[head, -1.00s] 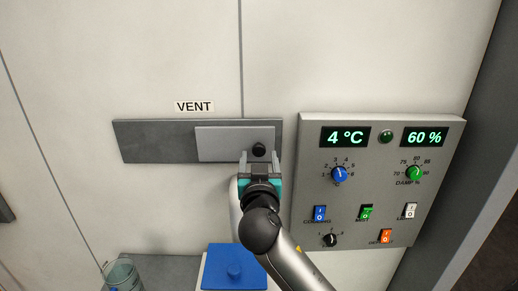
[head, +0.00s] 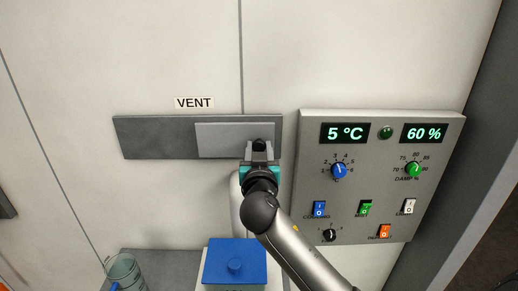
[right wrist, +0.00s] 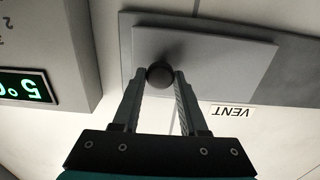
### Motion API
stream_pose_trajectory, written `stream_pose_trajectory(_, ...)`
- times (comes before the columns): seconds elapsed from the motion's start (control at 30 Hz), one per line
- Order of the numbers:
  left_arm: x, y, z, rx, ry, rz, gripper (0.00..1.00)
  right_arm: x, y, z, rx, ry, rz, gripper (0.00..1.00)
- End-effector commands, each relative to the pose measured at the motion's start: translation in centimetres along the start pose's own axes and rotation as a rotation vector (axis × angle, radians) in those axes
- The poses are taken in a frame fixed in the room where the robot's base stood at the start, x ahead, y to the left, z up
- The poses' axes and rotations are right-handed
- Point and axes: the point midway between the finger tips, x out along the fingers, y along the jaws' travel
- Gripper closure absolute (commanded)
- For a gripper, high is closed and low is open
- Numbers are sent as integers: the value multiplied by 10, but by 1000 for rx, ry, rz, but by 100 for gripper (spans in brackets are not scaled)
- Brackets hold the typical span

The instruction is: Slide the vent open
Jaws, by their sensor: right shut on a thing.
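The vent is a dark grey plate (head: 155,138) on the pale wall, under a VENT label (head: 194,103). A lighter grey sliding cover (head: 222,138) lies over its right part, and the plate's left part shows bare. The cover has a round black knob (head: 259,145) near its right end. My right gripper (head: 259,153) is at the knob from below. In the right wrist view its two fingers (right wrist: 161,82) close on either side of the knob (right wrist: 160,75). My left gripper is not in view.
A control panel (head: 345,225) with dials, switches and displays reading 5 °C and 60 % stands close to the right of the vent. Below are a blue-lidded box (head: 222,264) and a clear glass container (head: 124,272). The wall left of the vent is clear.

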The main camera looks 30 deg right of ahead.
Motion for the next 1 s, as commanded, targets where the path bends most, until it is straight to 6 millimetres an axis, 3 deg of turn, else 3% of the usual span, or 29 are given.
stream_pose_trajectory(0.03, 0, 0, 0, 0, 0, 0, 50, 0, 0, 0, 0, 0, 0, 74)
stream_pose_trajectory(0.27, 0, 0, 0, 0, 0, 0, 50, 0, 0, 0, 0, -1, 0, 100)
stream_pose_trajectory(1.0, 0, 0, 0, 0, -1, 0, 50, 0, 0, 0, 0, -1, 0, 100)
